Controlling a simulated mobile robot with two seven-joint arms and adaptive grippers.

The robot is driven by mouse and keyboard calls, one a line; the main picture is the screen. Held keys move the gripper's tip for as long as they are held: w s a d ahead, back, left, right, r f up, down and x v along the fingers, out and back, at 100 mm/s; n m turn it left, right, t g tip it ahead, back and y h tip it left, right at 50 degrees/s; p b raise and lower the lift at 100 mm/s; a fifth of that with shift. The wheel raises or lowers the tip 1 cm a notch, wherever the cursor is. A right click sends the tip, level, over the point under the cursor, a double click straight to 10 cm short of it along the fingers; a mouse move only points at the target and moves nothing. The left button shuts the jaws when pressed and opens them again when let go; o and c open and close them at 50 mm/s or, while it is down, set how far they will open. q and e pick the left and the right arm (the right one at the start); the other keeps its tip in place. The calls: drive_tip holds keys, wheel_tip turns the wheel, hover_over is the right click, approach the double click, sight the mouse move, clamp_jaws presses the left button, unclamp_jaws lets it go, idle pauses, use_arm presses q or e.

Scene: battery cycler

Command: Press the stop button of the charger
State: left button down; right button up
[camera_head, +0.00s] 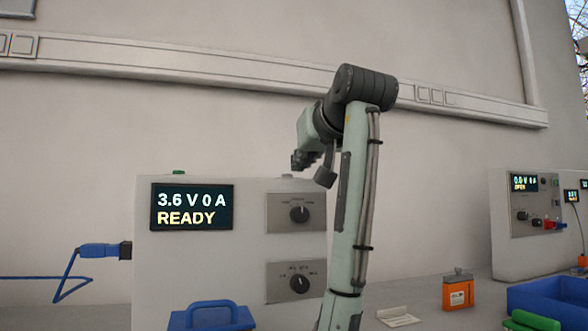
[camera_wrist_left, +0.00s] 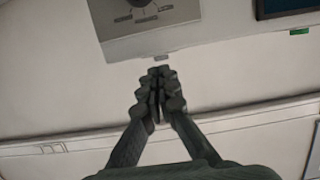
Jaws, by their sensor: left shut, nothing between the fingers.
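The charger (camera_head: 240,250) stands at the left of the head view, its display (camera_head: 192,208) reading "3.6 V 0 A READY". Its front has an upper knob (camera_head: 299,214) and a lower knob (camera_head: 299,284). A green button (camera_head: 179,172) sits on its top at the left; a green piece also shows in the wrist view (camera_wrist_left: 300,32). A small grey piece (camera_wrist_left: 165,57) lies at the charger's top edge, just beyond the fingertips; I cannot tell what it is. My left gripper (camera_head: 296,161) is shut and empty, above the charger's right part. No marked stop button is readable.
A blue plug (camera_head: 100,250) and cable join the charger's left side. A blue-handled item (camera_head: 211,316) stands in front. An orange container (camera_head: 458,292), a second device (camera_head: 510,225) and a blue bin (camera_head: 550,297) are at the right. A wall rail (camera_head: 220,77) runs behind.

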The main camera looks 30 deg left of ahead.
use_arm(q)
drive_tip(key=shift+v, duration=1.35)
drive_tip(key=shift+s+a+r, duration=0.1)
drive_tip(key=shift+a+r, duration=0.05)
drive_tip(key=shift+a, duration=0.05)
